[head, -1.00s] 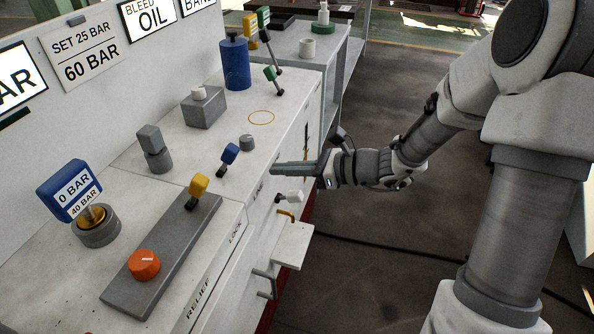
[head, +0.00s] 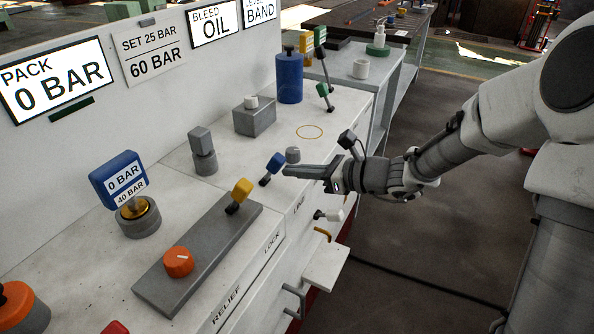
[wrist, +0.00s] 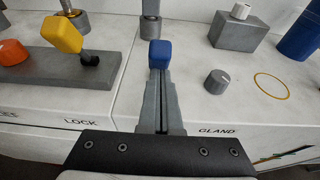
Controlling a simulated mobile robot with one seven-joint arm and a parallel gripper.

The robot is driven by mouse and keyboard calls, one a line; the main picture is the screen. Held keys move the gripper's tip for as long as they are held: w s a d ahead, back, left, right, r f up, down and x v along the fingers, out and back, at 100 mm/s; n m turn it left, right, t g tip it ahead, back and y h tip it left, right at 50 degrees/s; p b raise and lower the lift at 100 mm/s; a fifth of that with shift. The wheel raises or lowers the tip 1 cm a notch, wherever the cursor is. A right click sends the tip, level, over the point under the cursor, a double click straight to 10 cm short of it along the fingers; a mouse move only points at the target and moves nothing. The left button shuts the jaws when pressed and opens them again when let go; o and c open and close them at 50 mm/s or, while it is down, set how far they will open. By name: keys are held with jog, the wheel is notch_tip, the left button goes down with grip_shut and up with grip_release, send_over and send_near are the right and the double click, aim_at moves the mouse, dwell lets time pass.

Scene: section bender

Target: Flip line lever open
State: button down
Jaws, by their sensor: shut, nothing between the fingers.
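The line lever is a short lever with a blue block handle (head: 275,162), by the LINE label (head: 299,205) on the bench's front edge. In the wrist view the blue handle (wrist: 160,53) stands straight ahead of the closed fingertips (wrist: 160,76), which hide the lever's base. I cannot tell whether they touch it.
A yellow lever (head: 241,190) and an orange knob (head: 178,262) sit on a grey plate to the left. A small grey knob (wrist: 217,82) is right of the fingers. A grey post (head: 203,150) stands behind the blue lever. A white-handled lever (head: 333,215) is below the edge.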

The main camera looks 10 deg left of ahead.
aim_at(283, 159)
jog(key=shift+r, duration=0.2)
jog(key=shift+a+r+h+p, duration=0.15)
jog(key=shift+h+p, duration=0.15)
jog(key=shift+p, duration=0.45)
